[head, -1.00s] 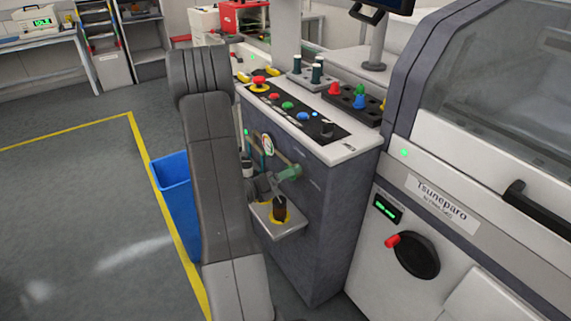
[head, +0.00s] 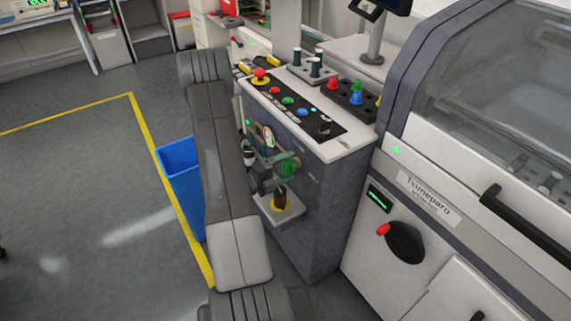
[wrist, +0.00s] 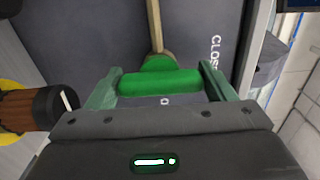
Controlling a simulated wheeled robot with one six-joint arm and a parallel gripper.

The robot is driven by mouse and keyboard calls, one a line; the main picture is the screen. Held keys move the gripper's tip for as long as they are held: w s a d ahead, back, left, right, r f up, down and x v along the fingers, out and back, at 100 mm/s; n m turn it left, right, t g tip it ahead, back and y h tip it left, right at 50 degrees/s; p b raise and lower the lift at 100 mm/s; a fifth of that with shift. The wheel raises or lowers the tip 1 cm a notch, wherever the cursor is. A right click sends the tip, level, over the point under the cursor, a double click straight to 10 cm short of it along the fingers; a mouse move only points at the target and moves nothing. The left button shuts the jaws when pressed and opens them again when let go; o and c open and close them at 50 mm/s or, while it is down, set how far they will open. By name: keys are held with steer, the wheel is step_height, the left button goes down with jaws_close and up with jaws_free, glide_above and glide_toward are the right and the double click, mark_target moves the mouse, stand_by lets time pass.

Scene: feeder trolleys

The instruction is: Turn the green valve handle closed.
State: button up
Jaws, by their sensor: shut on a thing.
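The green valve handle (wrist: 158,83) lies crosswise between the two green fingers of my gripper (wrist: 160,78) in the wrist view. My gripper is shut on it. The handle's hub joins a tan pipe (wrist: 154,25) running up the grey panel. White lettering beginning "CLOS" is on the panel to the right, and another letter shows just below the handle. In the head view the green handle (head: 289,165) is on the front of the grey cabinet (head: 315,215), below a round gauge (head: 268,137). My arm covers part of that area.
A brown knob with a yellow base (head: 280,200) sits on a small shelf below the handle; it shows close at left in the wrist view (wrist: 32,106). A blue bin (head: 180,190) stands left. The machine (head: 415,205) with a black crank is right. Open floor lies left.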

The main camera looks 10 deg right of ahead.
stand_by(0.5)
steer(key=o, duration=1)
steer(key=b+v, duration=0.1)
steer(key=v, duration=1.2)
steer(key=shift+s+a, duration=0.1)
steer(key=shift+a, duration=0.3)
steer(key=shift+d, duration=0.1)
steer(key=p+x, duration=0.1)
steer(key=x, duration=1.2)
steer(key=shift+d, duration=0.3)
